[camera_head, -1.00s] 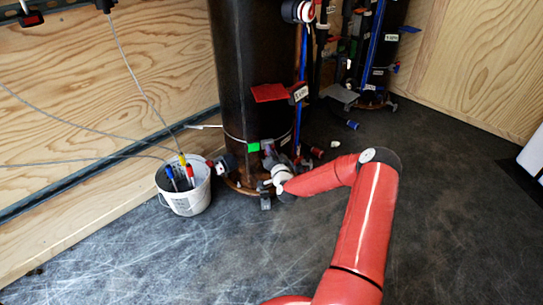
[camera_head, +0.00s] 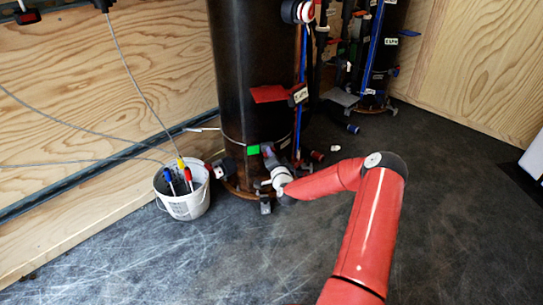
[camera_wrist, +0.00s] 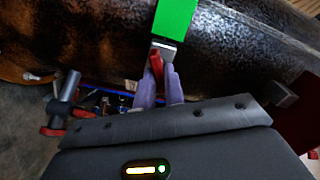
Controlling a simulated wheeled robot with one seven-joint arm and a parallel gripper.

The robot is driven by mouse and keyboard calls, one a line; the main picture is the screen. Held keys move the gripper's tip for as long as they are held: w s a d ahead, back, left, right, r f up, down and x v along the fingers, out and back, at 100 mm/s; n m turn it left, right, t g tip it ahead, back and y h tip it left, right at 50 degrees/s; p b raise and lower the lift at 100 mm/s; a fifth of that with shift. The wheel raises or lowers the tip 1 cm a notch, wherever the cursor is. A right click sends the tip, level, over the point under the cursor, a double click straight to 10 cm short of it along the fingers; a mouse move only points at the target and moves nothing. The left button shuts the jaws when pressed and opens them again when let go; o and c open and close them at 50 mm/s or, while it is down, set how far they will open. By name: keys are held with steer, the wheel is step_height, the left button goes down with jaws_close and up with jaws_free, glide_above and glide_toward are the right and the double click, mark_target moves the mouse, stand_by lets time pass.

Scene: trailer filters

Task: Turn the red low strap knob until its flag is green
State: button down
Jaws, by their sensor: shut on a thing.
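The low strap runs round the bottom of a black tank (camera_head: 232,100). Its flag (camera_head: 253,150) is green, and it also shows green in the wrist view (camera_wrist: 175,18). The red knob (camera_wrist: 157,65) sits just below the flag by a silver strap buckle (camera_wrist: 164,50). My gripper (camera_wrist: 158,82) has its two purple fingers shut on the knob, one on each side. In the head view my gripper (camera_head: 267,151) is at the strap, right beside the green flag, and hides the knob there.
A white bucket (camera_head: 188,208) with coloured-handled tools stands left of the tank. A red plate (camera_head: 269,94) sticks out higher on the tank. A second tank (camera_head: 376,60) stands behind to the right. The dark floor (camera_head: 455,200) on the right is clear.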

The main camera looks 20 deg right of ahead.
steer(key=c, duration=1.5)
jaws_free()
steer(key=shift+s+a+p, duration=0.15)
steer(key=shift+s+a, duration=0.05)
steer(key=shift+s, duration=1.1)
steer(key=shift+s+a+p, duration=0.15)
steer(key=shift+s+a, duration=0.1)
steer(key=shift+s, duration=1)
steer(key=shift+s+a+p, duration=0.15)
steer(key=shift+s+a, duration=0.05)
steer(key=shift+s, duration=1.1)
